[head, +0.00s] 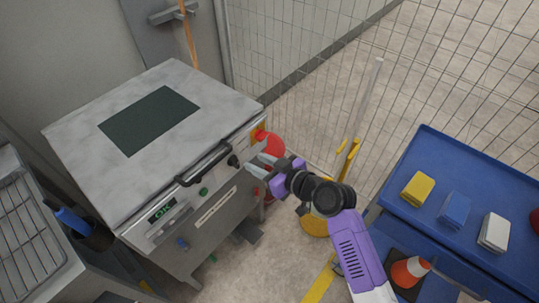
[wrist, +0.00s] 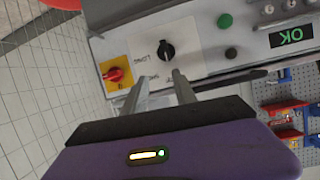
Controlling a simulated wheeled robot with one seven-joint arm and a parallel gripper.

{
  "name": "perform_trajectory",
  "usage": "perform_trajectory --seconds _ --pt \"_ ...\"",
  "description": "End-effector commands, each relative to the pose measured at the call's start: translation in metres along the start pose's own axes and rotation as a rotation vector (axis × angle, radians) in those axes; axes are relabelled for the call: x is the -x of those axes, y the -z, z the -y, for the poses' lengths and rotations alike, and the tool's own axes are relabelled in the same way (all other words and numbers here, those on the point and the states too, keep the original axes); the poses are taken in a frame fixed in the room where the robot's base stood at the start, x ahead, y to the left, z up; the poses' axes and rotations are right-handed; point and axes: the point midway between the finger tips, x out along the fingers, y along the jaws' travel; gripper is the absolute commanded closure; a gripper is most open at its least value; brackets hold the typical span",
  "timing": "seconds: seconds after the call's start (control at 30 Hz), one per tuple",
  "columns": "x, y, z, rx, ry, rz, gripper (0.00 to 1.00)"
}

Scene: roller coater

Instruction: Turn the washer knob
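The washer (head: 222,214) is a box-shaped grey machine with a sloped lid at the left of the head view. In the wrist view its panel appears turned over, with a round black knob (wrist: 167,50) beside printed lettering that partly reads "LONG". The knob also shows small in the head view (head: 233,160). My gripper (wrist: 160,76) is open and empty. Its two fingertips are apart, pointing at the panel just below the knob in the wrist view. In the head view my gripper (head: 257,166) is close to the panel's right part. Contact cannot be told.
A red switch on a yellow plate (wrist: 115,73) sits beside the knob. A green button (wrist: 225,20) and a display reading OK (wrist: 292,36) are on the other side. A black lid handle (head: 205,164) juts out. A blue cart (head: 480,252) stands right.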

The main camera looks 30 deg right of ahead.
Motion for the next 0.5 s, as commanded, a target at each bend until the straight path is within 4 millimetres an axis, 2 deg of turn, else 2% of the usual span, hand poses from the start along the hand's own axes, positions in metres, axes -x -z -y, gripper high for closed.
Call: perform_trajectory --seconds 0.1,0.27,0.5 --pt "0.0 -0.01 0.014 0.047 0.056 0.033 0.66" --pt "-0.008 -0.012 0.016 0.073 0.061 0.039 0.66" --pt "-0.044 -0.013 0.017 0.072 0.059 0.039 0.66"
